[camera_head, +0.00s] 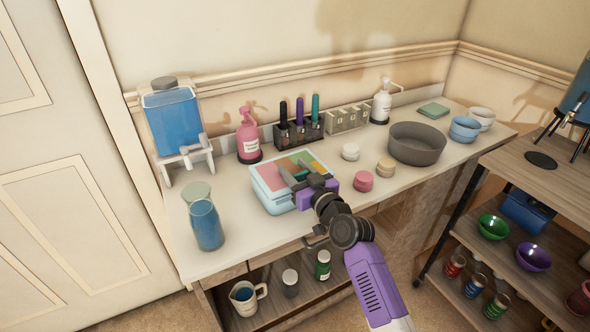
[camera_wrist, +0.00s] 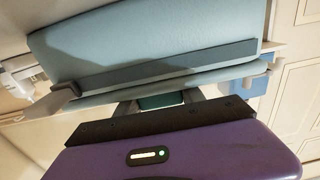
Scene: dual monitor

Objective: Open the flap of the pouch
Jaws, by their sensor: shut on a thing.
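The light-blue pouch (camera_head: 272,200) lies on the white counter left of centre. Its upper face shows pink, green and orange areas; I cannot tell if these are contents or a pattern. My gripper (camera_head: 297,178) reaches over the pouch's right side, its fingers low against the upper face. My gripper is shut on part of the pouch, seemingly the flap edge.
A pink pump bottle (camera_head: 248,138) and a rack of markers (camera_head: 298,130) stand behind the pouch. A blue-filled jar (camera_head: 207,225) stands to its left. Small lidded tubs (camera_head: 363,181) and a grey bowl (camera_head: 416,146) are to the right.

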